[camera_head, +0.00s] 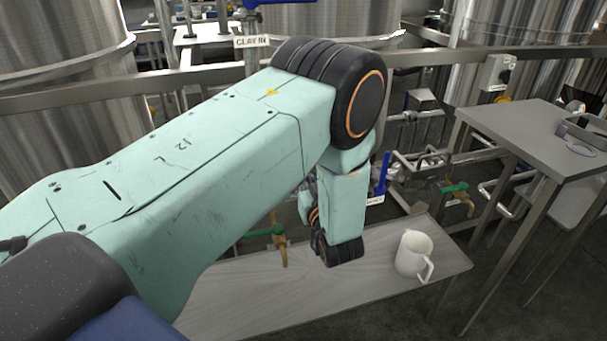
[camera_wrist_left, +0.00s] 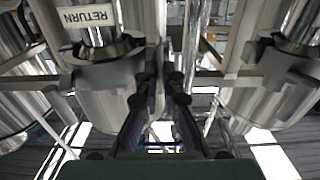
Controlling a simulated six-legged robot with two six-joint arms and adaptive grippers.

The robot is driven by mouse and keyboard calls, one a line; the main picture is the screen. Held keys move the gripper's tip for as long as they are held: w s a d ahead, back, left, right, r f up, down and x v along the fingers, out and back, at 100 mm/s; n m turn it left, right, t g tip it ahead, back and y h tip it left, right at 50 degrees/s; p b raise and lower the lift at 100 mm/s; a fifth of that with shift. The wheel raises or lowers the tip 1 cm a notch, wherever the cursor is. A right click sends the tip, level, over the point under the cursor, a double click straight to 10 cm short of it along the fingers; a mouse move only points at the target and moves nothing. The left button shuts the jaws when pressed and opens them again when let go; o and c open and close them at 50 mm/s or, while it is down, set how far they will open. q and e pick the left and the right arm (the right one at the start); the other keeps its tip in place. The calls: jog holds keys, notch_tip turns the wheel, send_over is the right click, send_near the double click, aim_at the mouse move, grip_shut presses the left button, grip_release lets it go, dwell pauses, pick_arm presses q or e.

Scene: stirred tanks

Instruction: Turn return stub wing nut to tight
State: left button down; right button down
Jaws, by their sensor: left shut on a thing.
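In the left wrist view a white RETURN label (camera_wrist_left: 87,15) sits on the return stub. A grey metal clamp (camera_wrist_left: 98,72) goes around the pipe below it. My left gripper (camera_wrist_left: 161,80) has its fingertips at the right side of this clamp. It is shut on the wing nut there, which is mostly hidden between the dark fingers, so its angle cannot be told. In the head view my pale green left arm hides the stub and most of the gripper. My right gripper is not in view.
A grey bench (camera_head: 270,297) carries a white jug (camera_head: 413,254). Valves with green handles (camera_head: 455,188) and a blue handle (camera_head: 384,172) stand close to my wrist. A metal table (camera_head: 545,140) is at the right. A second clamp (camera_wrist_left: 275,75) shows right of my fingers.

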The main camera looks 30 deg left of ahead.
pick_arm(q)
jog(key=shift+w+r, duration=0.1)
jog(key=shift+r, duration=0.1)
jog(key=c, duration=1.5)
grip_release()
jog(key=shift+a+f, duration=0.1)
jog(key=shift+f, duration=0.1)
jog(key=v, duration=0.7)
jog(key=shift+s+d, duration=0.2)
jog(key=shift+s, duration=0.05)
jog(key=shift+f, duration=0.1)
